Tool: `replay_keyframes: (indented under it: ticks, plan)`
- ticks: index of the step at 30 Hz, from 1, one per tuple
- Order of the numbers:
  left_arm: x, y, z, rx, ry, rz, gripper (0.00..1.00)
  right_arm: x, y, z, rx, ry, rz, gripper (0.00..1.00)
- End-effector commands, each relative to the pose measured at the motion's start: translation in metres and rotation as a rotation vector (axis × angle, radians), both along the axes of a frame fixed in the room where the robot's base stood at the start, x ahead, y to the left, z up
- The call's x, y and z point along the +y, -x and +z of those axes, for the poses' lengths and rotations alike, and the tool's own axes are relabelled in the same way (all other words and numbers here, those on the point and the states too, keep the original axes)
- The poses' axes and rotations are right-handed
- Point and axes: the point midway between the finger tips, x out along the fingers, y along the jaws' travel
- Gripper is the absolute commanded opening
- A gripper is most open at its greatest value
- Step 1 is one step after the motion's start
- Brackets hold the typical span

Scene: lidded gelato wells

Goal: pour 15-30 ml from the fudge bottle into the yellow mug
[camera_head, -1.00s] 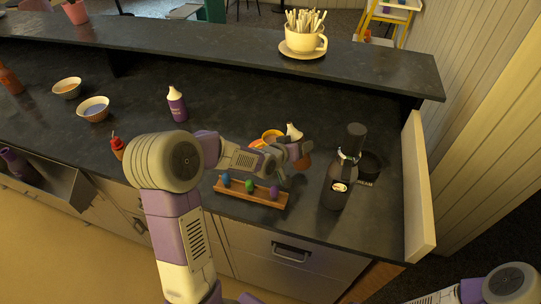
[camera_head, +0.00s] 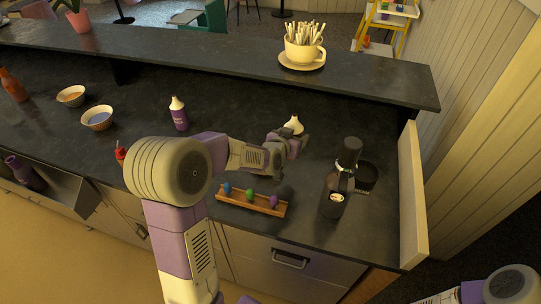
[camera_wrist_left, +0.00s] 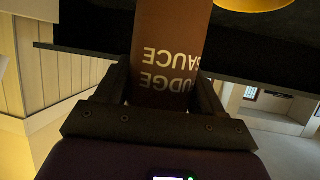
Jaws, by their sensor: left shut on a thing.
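My left gripper (camera_head: 294,142) is shut on the brown fudge bottle in the head view. Only the bottle's white cap (camera_head: 294,125) shows clearly there, above the fingers. In the left wrist view the bottle (camera_wrist_left: 168,50) stands between the fingers (camera_wrist_left: 165,92), its "FUDGE SAUCE" label upside down in the picture. A yellow rounded thing, likely the yellow mug (camera_wrist_left: 255,4), is cut off at the top right of that view, apart from the bottle. My right gripper is out of view.
A wooden rack (camera_head: 252,203) with coloured egg-shaped items lies in front of my left gripper. A dark grinder-like machine (camera_head: 340,180) stands to its right. A purple bottle (camera_head: 178,114) and bowls (camera_head: 97,118) are to the left. A raised ledge (camera_head: 220,52) runs behind.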

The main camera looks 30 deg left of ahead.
Motion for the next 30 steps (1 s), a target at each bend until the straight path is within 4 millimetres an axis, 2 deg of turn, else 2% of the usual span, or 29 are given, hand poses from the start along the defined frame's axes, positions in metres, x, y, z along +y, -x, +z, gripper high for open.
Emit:
replay_keyframes:
  ticks: [16,21,30]
  plan:
    - [-0.052,0.008,0.038,0.000,0.001,-0.004,0.38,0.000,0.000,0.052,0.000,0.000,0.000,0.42]
    - [-0.059,0.009,0.041,0.000,0.002,-0.001,0.38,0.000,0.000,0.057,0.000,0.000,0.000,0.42]
    - [-0.059,0.009,0.040,0.000,0.001,-0.001,0.38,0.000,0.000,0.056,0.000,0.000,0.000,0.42]
